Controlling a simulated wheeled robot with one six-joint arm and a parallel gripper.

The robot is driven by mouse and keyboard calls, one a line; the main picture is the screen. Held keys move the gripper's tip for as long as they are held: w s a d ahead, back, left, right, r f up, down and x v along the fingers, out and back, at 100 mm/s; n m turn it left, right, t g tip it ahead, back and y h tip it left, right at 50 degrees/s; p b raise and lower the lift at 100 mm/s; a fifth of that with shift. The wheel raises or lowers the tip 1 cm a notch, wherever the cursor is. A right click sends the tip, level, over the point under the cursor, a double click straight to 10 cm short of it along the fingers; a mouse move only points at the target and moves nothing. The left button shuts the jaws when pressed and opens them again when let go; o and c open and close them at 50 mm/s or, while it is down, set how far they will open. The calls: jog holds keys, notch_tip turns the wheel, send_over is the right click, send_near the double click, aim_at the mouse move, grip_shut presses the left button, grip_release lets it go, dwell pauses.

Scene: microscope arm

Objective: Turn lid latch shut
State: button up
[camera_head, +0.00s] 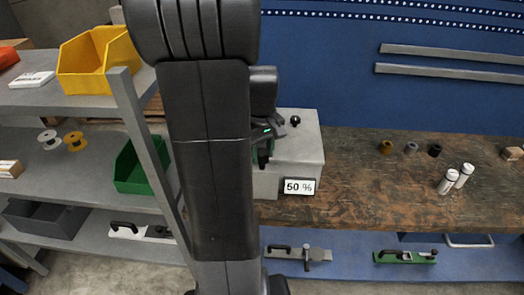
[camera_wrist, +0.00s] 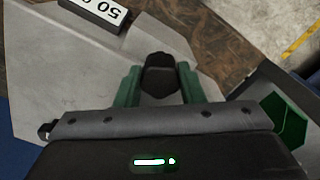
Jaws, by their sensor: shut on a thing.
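A grey box (camera_head: 303,150) stands at the left end of the workbench. In the wrist view its light grey top (camera_wrist: 60,75) fills the left and middle. A black latch knob (camera_wrist: 160,72) sits on that top, between the green fingers of my gripper (camera_wrist: 159,84). The fingers are closed on it, one on each side. In the head view my gripper (camera_head: 263,148) is over the left part of the box, and my arm hides much of it and the latch. I cannot tell how far the latch is turned.
A "50 %" sign (camera_head: 299,186) is at the box's front. A small black knob (camera_head: 295,120) shows on the box's far side. White bottles (camera_head: 449,181) stand on the workbench (camera_head: 360,190) to the right. A green bin (camera_head: 133,172) is on the shelf to the left.

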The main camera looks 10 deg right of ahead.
aim_at(262, 151)
jog(key=shift+n, duration=0.8)
jog(key=o, duration=1)
jog(key=shift+r, duration=0.1)
notch_tip(262, 151, up, 14)
jog(key=shift+f, duration=0.25)
notch_tip(262, 151, down, 14)
jog(key=shift+r, duration=0.15)
